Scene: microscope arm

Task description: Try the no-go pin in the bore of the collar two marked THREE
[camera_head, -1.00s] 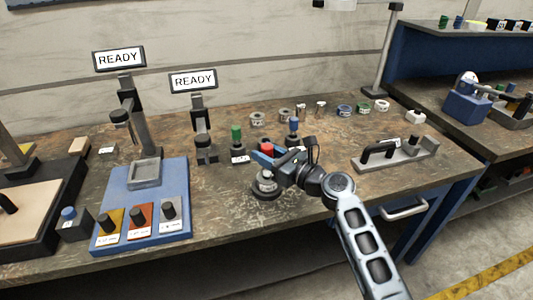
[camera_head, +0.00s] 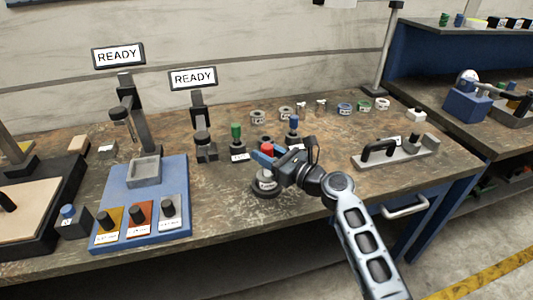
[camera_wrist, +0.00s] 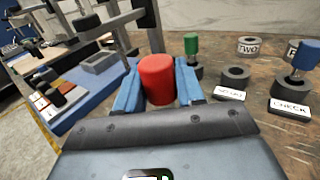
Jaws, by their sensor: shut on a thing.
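My gripper (camera_head: 265,156) is shut on the red-handled pin (camera_wrist: 157,78); its red top also shows in the head view (camera_head: 266,149). The pin is upright between the blue fingers. Directly below, a pale grey collar (camera_head: 266,181) with a small label sits on a dark round base (camera_head: 268,191) on the bench. The label is too small to read. The pin's lower end and the collar's bore are hidden, so I cannot tell whether the pin is inside the bore.
Behind my gripper stand a green-handled pin (camera_head: 236,132), a blue-handled pin (camera_head: 294,124) and an empty dark ring (camera_wrist: 236,75). A collar marked TWO (camera_wrist: 249,46) is farther back. A blue tray (camera_head: 112,185) lies left; a handled fixture (camera_head: 395,152) lies right.

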